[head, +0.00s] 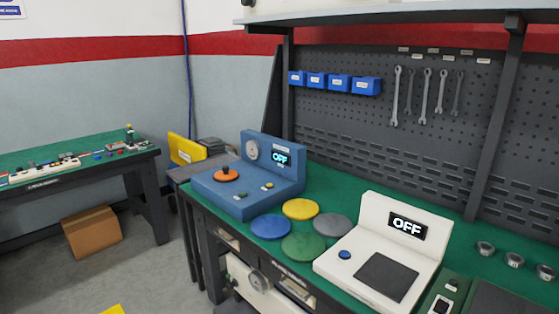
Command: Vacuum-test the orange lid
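The orange lid (227,174) lies on the top of the blue test machine (243,203) at the back left of the green workbench. A dark knob or port shows at the lid's middle; I cannot tell which part it belongs to. The blue machine has a round gauge (252,150) and a display (282,158) reading OFF. Small buttons (268,185) sit on its deck to the right of the lid. Neither of my grippers is in view.
Yellow (301,209), blue (271,226), grey (333,224) and green (303,247) discs lie right of the blue machine. A white machine (330,262), its display reading OFF, stands farther right. Small metal cups (515,260) stand at the right. A pegboard (380,125) with wrenches rises behind.

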